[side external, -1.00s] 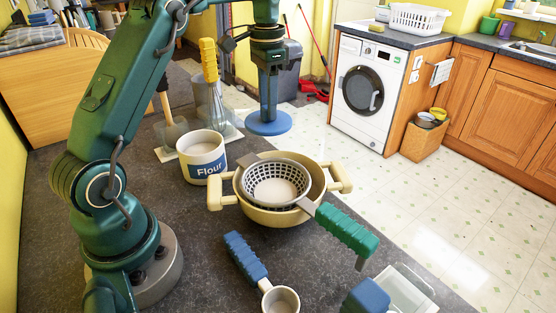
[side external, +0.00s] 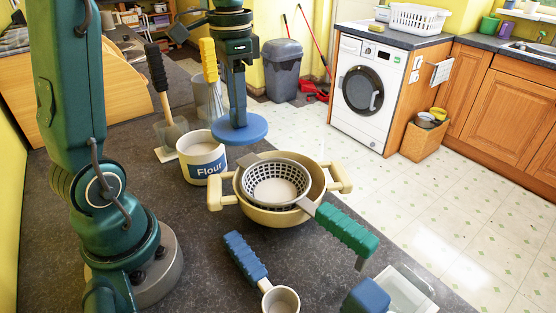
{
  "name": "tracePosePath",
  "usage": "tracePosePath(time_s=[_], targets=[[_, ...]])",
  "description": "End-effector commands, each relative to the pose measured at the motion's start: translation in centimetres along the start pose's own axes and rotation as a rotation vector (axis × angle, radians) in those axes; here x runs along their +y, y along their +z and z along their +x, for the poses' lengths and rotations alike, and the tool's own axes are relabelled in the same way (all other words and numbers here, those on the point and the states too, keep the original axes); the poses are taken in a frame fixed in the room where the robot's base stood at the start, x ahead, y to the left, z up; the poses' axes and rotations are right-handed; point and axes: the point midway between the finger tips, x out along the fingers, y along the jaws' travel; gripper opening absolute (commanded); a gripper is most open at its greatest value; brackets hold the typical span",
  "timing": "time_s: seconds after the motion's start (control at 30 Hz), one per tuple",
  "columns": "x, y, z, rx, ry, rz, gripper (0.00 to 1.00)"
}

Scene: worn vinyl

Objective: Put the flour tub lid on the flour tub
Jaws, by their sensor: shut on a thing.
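The flour tub (side external: 202,157) is a white tub with a blue "Flour" label. It stands upright and open on the dark counter, left of the pot. My gripper (side external: 238,108) is shut on the flour tub lid (side external: 239,130), a flat blue disc, and holds it roughly level. In the picture the lid is to the upper right of the tub, above and behind the pot, and apart from the tub's rim. The lid's grip point is partly hidden by the fingers.
A beige pot (side external: 283,213) holding a green-handled strainer (side external: 276,181) stands right of the tub. Utensils with yellow (side external: 209,60) and black (side external: 156,66) handles stand behind the tub. A blue-handled scoop (side external: 245,259) lies in front.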

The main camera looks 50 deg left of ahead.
Motion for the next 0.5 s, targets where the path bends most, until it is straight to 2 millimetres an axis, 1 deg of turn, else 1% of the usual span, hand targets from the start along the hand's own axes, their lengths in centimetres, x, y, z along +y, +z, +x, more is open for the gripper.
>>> tracePosePath(time_s=[0.03, 0.1, 0.2, 0.3, 0.4, 0.5], targets=[[-1.3, 0.5, 0.0, 0.0, 0.0, -0.006, 0.0], [-3.0, 1.4, 0.0, -0.001, 0.0, -0.007, 0.0], [-5.5, 2.9, 0.1, -0.001, 0.0, -0.024, 0.0], [-7.4, 4.4, 0.1, -0.002, 0.001, -0.054, 0.0], [-8.7, 5.6, 0.2, -0.003, 0.002, -0.083, 0.0], [-9.4, 6.3, 0.2, -0.003, 0.002, -0.103, 0.0]])
